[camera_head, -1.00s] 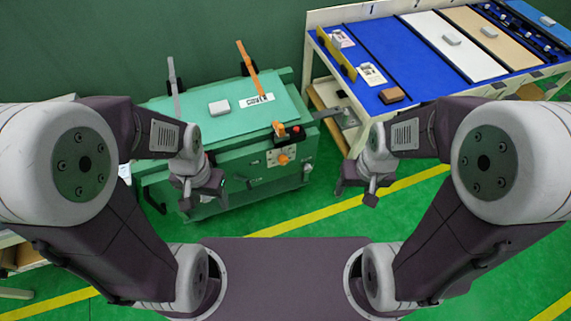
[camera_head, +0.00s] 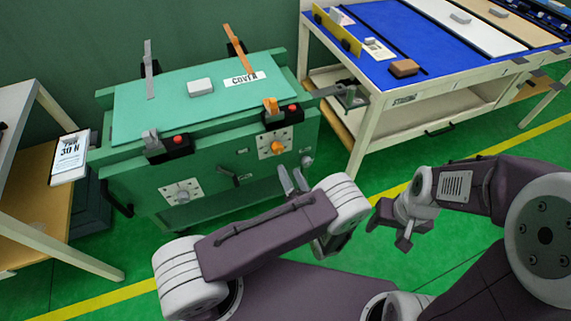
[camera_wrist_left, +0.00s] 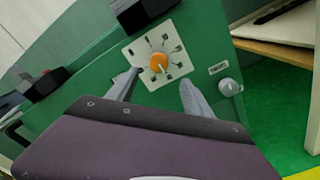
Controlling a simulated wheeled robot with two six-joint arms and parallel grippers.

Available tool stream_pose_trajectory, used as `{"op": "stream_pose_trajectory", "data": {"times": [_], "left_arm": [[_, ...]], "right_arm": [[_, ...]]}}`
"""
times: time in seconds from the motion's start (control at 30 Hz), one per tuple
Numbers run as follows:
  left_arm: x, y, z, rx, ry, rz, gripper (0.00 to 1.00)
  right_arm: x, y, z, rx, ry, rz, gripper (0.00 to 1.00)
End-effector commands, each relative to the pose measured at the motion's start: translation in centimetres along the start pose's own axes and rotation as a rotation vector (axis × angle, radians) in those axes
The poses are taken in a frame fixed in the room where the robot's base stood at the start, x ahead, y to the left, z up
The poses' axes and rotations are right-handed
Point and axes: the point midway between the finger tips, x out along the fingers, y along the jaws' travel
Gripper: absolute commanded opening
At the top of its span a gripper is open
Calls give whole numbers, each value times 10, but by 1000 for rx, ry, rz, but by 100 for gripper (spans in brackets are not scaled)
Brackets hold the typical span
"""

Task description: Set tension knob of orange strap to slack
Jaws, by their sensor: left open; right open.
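The orange strap (camera_head: 235,41) rises over the back of the green case, next to the "COVER" label. Its orange buckle (camera_head: 270,105) sits at the front top edge beside a red button. Below it, the orange tension knob (camera_head: 277,147) is on a pale dial plate; it also shows in the left wrist view (camera_wrist_left: 158,62). My left gripper (camera_head: 293,180) is open, just below and in front of this knob. In the left wrist view its two fingers (camera_wrist_left: 155,92) stand apart below the knob, not touching it. My right gripper (camera_head: 392,222) is open and empty, away from the case.
A grey strap (camera_head: 149,68) and grey dial (camera_head: 182,193) are on the case's left part. A small grey knob (camera_head: 307,160) is right of the orange one. A blue-topped table (camera_head: 390,60) stands right, a shelf (camera_head: 20,110) left. Green floor lies in front.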

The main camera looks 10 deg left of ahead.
Motion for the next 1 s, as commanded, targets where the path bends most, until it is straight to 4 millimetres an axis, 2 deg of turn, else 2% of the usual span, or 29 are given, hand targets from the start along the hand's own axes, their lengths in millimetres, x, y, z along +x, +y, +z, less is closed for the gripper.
{"op": "stream_pose_trajectory", "data": {"times": [0.17,0.5,0.6,0.93,0.97,1.0], "left_arm": [[5,1,2,-4,1,0,59],[71,1,0,-6,4,4,59],[84,1,1,-6,3,2,59],[91,2,2,-5,2,0,59],[91,2,2,-5,2,0,54],[91,2,2,-5,2,0,43]], "right_arm": [[0,0,0,0,1,0,59],[14,0,1,0,1,0,59],[16,0,2,0,0,0,59],[16,0,2,0,0,0,59],[16,0,2,0,0,0,59],[16,0,2,0,0,0,59]]}}
